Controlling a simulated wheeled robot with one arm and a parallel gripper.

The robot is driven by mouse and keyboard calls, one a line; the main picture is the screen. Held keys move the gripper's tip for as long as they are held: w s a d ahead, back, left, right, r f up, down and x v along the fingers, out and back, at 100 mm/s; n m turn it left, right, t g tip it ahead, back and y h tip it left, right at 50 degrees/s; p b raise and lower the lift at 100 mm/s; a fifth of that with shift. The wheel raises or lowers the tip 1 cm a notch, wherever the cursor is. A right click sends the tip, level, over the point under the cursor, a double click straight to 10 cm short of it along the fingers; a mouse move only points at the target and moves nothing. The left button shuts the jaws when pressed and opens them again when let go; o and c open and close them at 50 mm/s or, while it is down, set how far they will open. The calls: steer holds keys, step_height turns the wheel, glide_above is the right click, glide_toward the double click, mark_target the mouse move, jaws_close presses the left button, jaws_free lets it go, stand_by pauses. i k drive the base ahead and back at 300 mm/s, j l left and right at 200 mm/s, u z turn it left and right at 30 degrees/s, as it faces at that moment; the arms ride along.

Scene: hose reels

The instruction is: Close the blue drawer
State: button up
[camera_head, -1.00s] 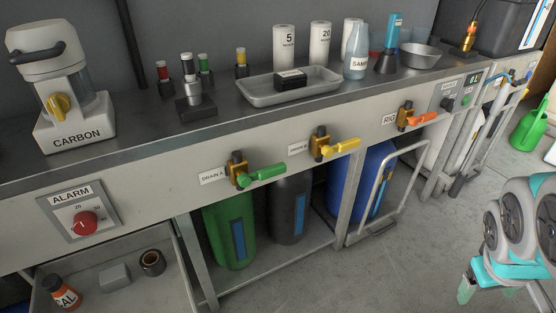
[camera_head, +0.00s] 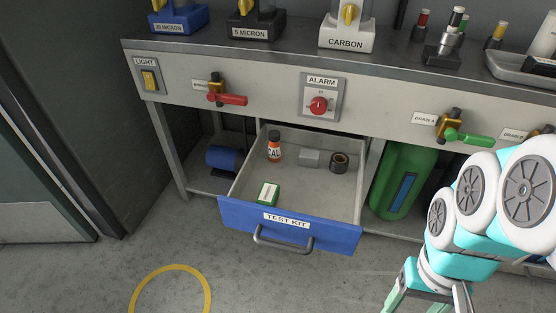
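The blue drawer (camera_head: 335,236) is pulled well out from under the bench. Its front is labelled TEST KIT and has a grey bar handle (camera_head: 283,245). Inside lie an orange CAL bottle (camera_head: 274,148), a grey block (camera_head: 309,158), a dark ring-shaped item (camera_head: 339,162) and a green box (camera_head: 268,194). My arm is at the lower right, to the right of the drawer and apart from it. Part of my gripper (camera_head: 425,306) shows at the bottom edge; its fingertips are cut off or hidden, so its opening is unclear.
A green cylinder (camera_head: 400,182) stands right of the drawer. The floor (camera_head: 250,280) before the drawer is clear, with a yellow ring (camera_head: 170,268) at left.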

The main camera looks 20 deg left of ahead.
mark_target(319, 207)
steer(key=j+u, duration=0.15)
steer(key=u, duration=0.85)
steer(key=k+j+u, duration=0.15)
steer(key=k, duration=0.4)
steer(key=i, duration=0.1)
